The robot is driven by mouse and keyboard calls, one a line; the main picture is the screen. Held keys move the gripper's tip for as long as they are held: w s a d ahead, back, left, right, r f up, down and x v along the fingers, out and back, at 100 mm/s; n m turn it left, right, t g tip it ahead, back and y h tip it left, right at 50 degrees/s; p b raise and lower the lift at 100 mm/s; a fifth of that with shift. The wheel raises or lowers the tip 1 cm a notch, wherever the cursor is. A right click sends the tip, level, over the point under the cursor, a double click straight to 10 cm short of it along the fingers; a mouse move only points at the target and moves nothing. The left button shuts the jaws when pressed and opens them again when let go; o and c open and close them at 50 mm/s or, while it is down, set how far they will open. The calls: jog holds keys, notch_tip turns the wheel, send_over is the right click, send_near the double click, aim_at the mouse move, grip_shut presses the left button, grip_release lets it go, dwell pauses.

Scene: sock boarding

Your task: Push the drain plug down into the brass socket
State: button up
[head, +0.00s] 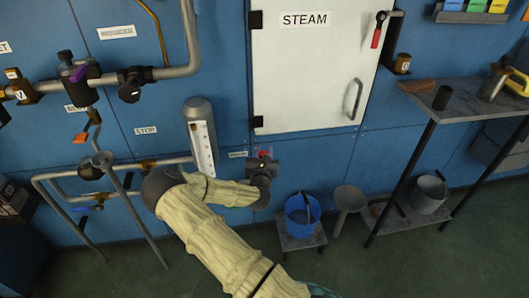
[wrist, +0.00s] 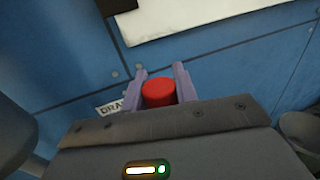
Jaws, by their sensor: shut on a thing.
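My gripper (wrist: 159,74) is in the middle of the wrist view, with its two purple fingers on either side of a red round-topped piece (wrist: 158,93), which looks like the drain plug. The fingers are shut on it. In the head view the red piece (head: 264,153) is a small spot at the blue wall, and my gripper (head: 263,161) is beside the small drain label (head: 238,154). The brass socket cannot be made out in either view. Whether the plug touches it cannot be told.
A white STEAM door (head: 300,75) is above my gripper. A gauge cylinder (head: 200,130) and pipes (head: 150,75) are to the left. A blue bucket (head: 303,215) on a low stand and a grey funnel (head: 348,200) are to the right, before a shelf (head: 460,98).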

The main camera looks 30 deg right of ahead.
jog(key=shift+f+b, duration=1.85)
jog(key=shift+f, duration=0.8)
jog(key=shift+d+f, duration=0.1)
jog(key=shift+a, duration=0.2)
jog(key=shift+d, duration=0.25)
jog(key=shift+a, duration=0.15)
jog(key=shift+f+b, duration=1.65)
jog(key=shift+f, duration=0.25)
jog(key=o, duration=1)
jog(key=shift+o, duration=0.2)
jog(key=p+v, duration=0.3)
jog(key=v, duration=1.4)
jog(key=shift+s, duration=0.2)
